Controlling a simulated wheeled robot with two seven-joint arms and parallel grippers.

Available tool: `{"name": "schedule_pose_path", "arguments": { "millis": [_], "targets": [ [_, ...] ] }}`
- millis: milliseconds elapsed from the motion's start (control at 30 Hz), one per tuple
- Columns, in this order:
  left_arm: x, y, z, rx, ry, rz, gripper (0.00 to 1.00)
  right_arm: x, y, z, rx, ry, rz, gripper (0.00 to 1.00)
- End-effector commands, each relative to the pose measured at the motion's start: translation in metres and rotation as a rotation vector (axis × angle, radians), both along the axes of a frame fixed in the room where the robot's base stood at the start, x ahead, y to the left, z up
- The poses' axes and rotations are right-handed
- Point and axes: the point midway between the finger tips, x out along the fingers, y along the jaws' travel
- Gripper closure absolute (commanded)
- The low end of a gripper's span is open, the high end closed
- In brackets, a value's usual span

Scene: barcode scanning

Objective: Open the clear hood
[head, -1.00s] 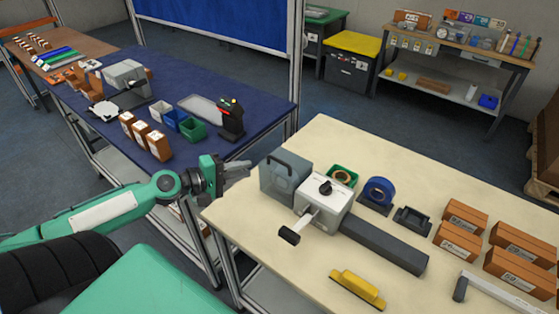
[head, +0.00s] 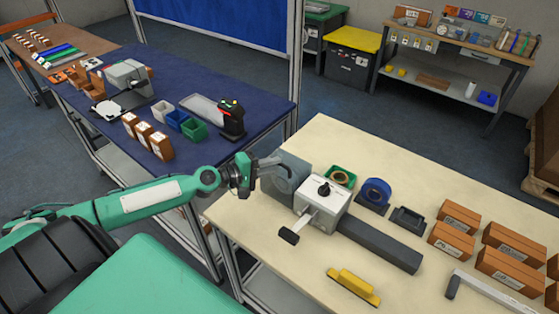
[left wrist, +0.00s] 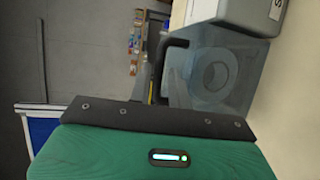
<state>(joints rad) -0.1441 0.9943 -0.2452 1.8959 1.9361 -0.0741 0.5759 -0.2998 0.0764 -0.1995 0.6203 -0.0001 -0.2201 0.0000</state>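The clear hood (head: 290,178) is a see-through grey box at the left end of the white machine (head: 322,206) on the cream table. It looks closed against the machine. My left gripper (head: 270,164) is at the hood's left face and covers where its handle is in the head view. In the left wrist view, the hood (left wrist: 225,85) shows a round shape inside, and its black handle (left wrist: 160,65) stands at its left edge. I cannot tell whether the fingers touch the handle or how far they are open. My right gripper is out of view.
A black-knobbed lever (head: 289,236) sticks out from the machine's front. A blue tape roll (head: 375,192), a green tray (head: 341,176) and brown boxes (head: 452,240) stand right of the hood. The table's left front corner is clear.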

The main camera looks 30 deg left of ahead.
Motion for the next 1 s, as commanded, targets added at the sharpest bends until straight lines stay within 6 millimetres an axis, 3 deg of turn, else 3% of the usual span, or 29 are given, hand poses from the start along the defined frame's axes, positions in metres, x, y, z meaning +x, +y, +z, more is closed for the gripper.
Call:
{"name": "schedule_pose_path", "arguments": {
  "millis": [300,733,833,1000],
  "targets": [
    [0.022,-0.011,-0.003,0.0,-0.001,0.001,0.81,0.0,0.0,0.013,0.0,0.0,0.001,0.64],
    [0.026,-0.013,-0.006,0.001,0.0,0.0,0.81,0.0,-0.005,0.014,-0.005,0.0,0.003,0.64],
    [0.026,-0.013,-0.006,0.001,0.0,0.0,1.0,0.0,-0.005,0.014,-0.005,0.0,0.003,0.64],
    [0.026,-0.013,-0.006,0.001,0.0,0.0,1.0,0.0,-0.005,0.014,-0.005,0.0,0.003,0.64]
  ]
}}
